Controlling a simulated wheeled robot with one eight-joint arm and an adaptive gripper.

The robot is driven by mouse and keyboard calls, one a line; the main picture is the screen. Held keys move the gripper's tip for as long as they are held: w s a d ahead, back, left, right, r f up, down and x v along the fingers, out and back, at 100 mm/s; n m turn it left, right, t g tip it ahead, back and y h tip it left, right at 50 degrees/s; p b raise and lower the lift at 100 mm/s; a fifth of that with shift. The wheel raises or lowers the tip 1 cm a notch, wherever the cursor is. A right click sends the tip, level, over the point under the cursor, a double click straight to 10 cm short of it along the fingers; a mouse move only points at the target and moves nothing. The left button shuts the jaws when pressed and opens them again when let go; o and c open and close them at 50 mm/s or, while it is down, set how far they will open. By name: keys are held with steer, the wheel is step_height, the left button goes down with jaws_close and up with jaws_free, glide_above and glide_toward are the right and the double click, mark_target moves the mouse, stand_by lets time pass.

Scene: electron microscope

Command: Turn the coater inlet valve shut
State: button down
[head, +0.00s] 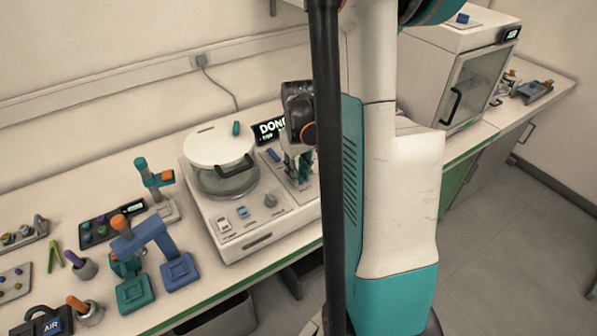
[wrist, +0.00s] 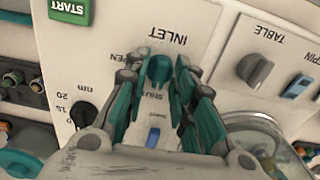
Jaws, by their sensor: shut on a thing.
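The coater (head: 250,225) is a white bench machine with a round lidded glass chamber. Its inlet valve (wrist: 159,66) is a small teal knob below the INLET label in the wrist view. My gripper (wrist: 157,76) has one finger on each side of this knob and is shut on it. The lettering by the knob is partly covered by the fingers; an end of the word OPEN shows at left. The knob's exact pointing direction is unclear. In the head view my gripper (head: 299,168) is at the coater's right side, and my arm hides part of it.
A grey TABLE knob (wrist: 255,70) and a green START button (wrist: 70,10) flank the valve. A display (head: 268,129) reading DONE stands behind the coater. Blue and teal stands (head: 178,270) and tools crowd the bench at left. A white cabinet (head: 460,65) stands at right.

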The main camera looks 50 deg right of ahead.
steer(key=c, duration=1.3)
jaws_free()
step_height(320, 180, up, 12)
